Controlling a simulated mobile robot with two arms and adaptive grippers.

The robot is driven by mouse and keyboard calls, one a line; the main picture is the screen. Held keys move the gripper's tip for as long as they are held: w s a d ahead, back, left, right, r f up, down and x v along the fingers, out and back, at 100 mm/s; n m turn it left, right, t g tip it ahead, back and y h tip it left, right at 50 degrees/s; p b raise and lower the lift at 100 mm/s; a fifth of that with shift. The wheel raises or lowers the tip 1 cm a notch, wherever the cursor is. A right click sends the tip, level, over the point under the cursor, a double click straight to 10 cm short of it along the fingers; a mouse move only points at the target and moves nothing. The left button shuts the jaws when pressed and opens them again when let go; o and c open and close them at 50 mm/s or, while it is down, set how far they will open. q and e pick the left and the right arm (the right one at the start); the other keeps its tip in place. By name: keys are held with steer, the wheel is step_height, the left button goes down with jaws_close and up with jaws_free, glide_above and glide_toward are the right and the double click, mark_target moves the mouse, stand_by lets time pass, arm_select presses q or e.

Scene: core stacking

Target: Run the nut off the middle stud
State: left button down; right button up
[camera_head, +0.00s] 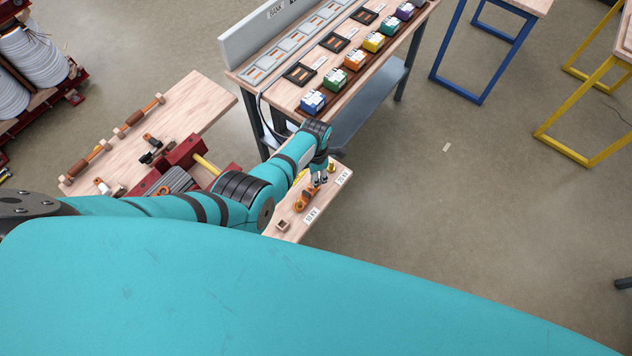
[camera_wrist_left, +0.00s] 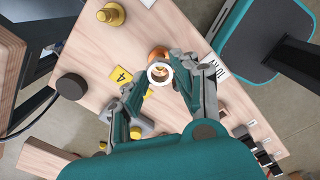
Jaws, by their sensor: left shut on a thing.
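My left gripper (camera_head: 319,182) reaches down over the small wooden table at the centre of the head view. In the left wrist view its fingers (camera_wrist_left: 160,78) are shut on a pale ring-shaped nut (camera_wrist_left: 160,73) with a brownish centre. A copper-orange part (camera_wrist_left: 158,53) shows just beyond the nut; an orange part (camera_head: 304,200) also shows below the gripper in the head view. I cannot tell how far the nut sits on the middle stud, which the fingers and nut hide. A brass stud with a wide base (camera_wrist_left: 111,14) stands apart, toward the upper left.
A yellow tag marked 4 (camera_wrist_left: 121,75) and a white label (camera_wrist_left: 217,67) lie near the fingers. A small square box (camera_head: 283,226) stands on the table's near part. A long bench with coloured boxes (camera_head: 313,102) is behind. Open floor lies to the right.

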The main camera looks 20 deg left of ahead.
arm_select(q)
steer(key=shift+r+p, duration=1)
steer(key=shift+r, duration=0.2)
